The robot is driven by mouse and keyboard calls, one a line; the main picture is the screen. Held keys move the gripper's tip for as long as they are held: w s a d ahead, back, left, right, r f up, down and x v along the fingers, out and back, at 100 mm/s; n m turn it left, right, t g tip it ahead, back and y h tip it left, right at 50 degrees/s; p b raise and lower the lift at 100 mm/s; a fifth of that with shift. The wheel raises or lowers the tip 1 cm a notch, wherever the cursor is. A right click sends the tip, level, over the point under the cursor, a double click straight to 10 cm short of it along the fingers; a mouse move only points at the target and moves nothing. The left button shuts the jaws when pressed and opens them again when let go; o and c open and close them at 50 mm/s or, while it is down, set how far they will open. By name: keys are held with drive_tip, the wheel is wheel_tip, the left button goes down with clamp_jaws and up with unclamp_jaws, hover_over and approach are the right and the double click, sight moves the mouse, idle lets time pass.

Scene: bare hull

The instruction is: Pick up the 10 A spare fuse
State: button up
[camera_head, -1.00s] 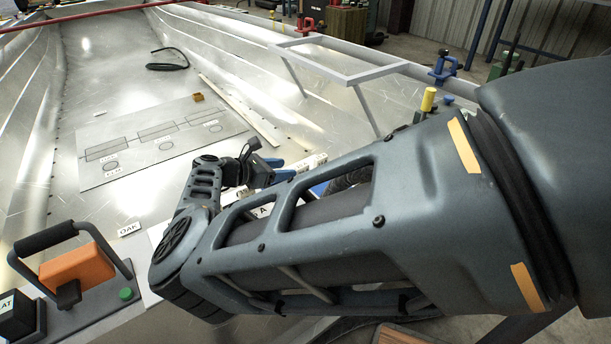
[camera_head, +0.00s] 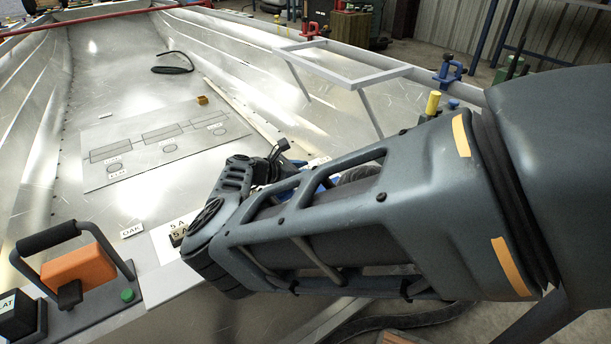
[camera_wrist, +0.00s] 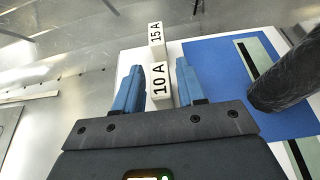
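The 10 A spare fuse (camera_wrist: 160,82) is a pale block with a white face marked "10 A", in the middle of the wrist view. My gripper (camera_wrist: 158,74) is open, with one blue finger on each side of this block. Gaps show between the block and both fingers, and the fingers do not appear to grip it. In the head view my arm hides the 10 A fuse.
A blue mat (camera_wrist: 218,62) with pale green strips lies right of the fuses, under a dark rounded object (camera_wrist: 285,80). "5 A" labels (camera_head: 178,222) show beside my arm. An orange block with a black handle (camera_head: 75,265) stands at left. A metal frame (camera_head: 340,62) rises behind.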

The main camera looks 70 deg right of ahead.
clamp_jaws()
